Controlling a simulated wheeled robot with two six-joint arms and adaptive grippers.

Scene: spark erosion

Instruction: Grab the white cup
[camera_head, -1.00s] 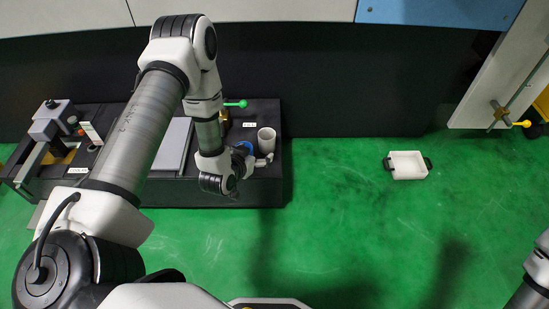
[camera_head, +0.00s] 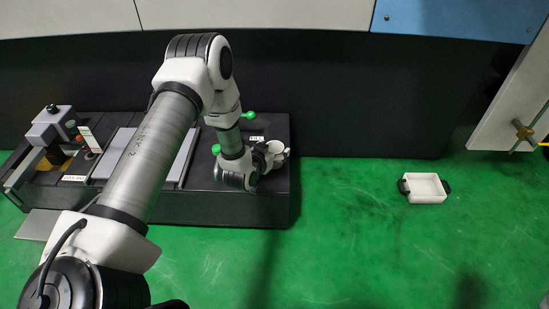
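The white cup (camera_head: 275,147) stands at the right end of the dark workbench top (camera_head: 283,125), upright as far as I can see. Only its upper part shows; the lower part is hidden behind my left gripper (camera_head: 274,158). The gripper is right at the cup, with pale finger parts at its near side and to its right. The wrist partly covers the gripper, so I cannot tell whether the fingers are closed on the cup. My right gripper is not in view.
A grey flat plate (camera_head: 125,145) lies on the bench behind my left arm. A grey clamp-like device (camera_head: 52,125) stands at the bench's left end. A small white tray with dark handles (camera_head: 425,188) sits on the green floor (camera_head: 350,240), which is otherwise largely clear.

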